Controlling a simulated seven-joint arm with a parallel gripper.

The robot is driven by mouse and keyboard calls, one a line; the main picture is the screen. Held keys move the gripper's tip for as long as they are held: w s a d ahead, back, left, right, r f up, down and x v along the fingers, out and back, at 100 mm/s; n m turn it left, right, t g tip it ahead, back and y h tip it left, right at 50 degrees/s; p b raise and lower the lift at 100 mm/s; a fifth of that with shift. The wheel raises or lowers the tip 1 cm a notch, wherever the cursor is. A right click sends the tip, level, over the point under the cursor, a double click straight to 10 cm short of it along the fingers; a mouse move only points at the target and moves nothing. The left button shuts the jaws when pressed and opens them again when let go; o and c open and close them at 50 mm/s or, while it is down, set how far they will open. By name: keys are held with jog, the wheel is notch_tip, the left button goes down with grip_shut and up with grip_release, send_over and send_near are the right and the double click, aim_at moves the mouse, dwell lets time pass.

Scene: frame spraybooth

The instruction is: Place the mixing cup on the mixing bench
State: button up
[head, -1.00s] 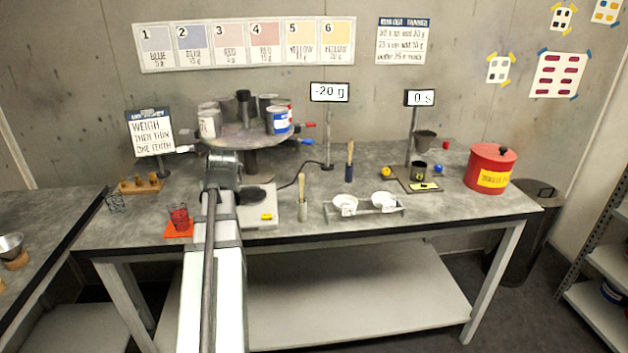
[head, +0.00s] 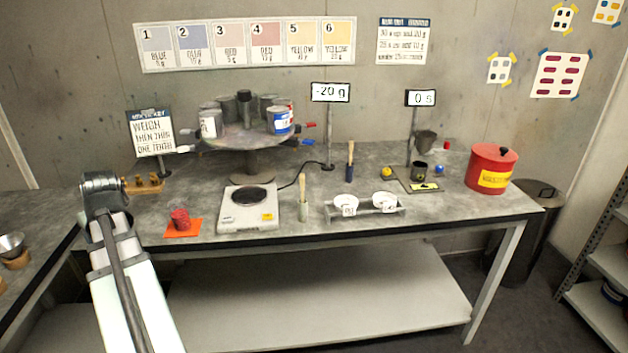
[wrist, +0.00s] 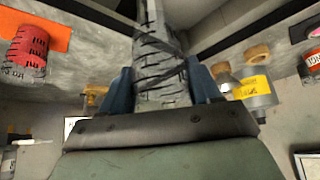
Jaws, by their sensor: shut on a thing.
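In the wrist view my gripper (wrist: 161,90) is shut on a clear cup with black marks (wrist: 158,45), most likely the mixing cup, held between its two blue fingers. In the head view my arm reaches over the left end of the large grey bench (head: 300,228), and the fingers and held cup are hidden behind it. I cannot tell whether the cup touches a surface. A second grey bench (head: 40,192) stands at the left; no label shows which is the mixing bench.
A red cup (head: 180,218) stands on an orange mat (head: 185,233), right of my arm. Beyond it are a scale (head: 235,217), a can carousel (head: 245,139) and a rack with white cups (head: 370,212). A metal funnel-shaped cup (head: 11,246) is at the far left.

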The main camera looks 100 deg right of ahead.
jog(key=w+a+n+y, duration=0.1)
jog(key=w+a+n, duration=0.2)
jog(key=w+a, duration=0.8)
jog(key=w+a+n+y, duration=0.2)
jog(key=w+a, duration=0.4)
jog(key=a, duration=0.6)
jog(key=w+a+r+n+t+y, duration=0.1)
jog(key=w+a+n, duration=0.2)
jog(key=w+a, duration=0.55)
jog(key=w+a+n+y, duration=0.2)
jog(key=w+a, duration=0.1)
jog(key=a, duration=1.2)
jog(key=s+d+m+h, duration=0.2)
jog(key=s+d+m, duration=0.15)
jog(key=d, duration=1.35)
jog(key=s+d+m+h, duration=0.25)
jog(key=s+d, duration=0.25)
jog(key=d, duration=1.2)
jog(key=s+d+m+g+h, duration=0.1)
jog(key=s+d+m+g, duration=0.1)
jog(key=s+d+m, duration=0.2)
jog(key=s+d+r+m+g+h, duration=0.1)
jog(key=s+d+m+g, duration=0.1)
jog(key=s+d+m, duration=0.3)
jog(key=s+d+m+g+h, duration=0.1)
jog(key=s+d+m, duration=0.3)
jog(key=s+d, duration=0.7)
jog(key=shift+s+d+r+m+g+h, duration=0.3)
jog(key=shift+d+r+m+g+h, duration=0.15)
jog(key=shift+d, duration=4.9)
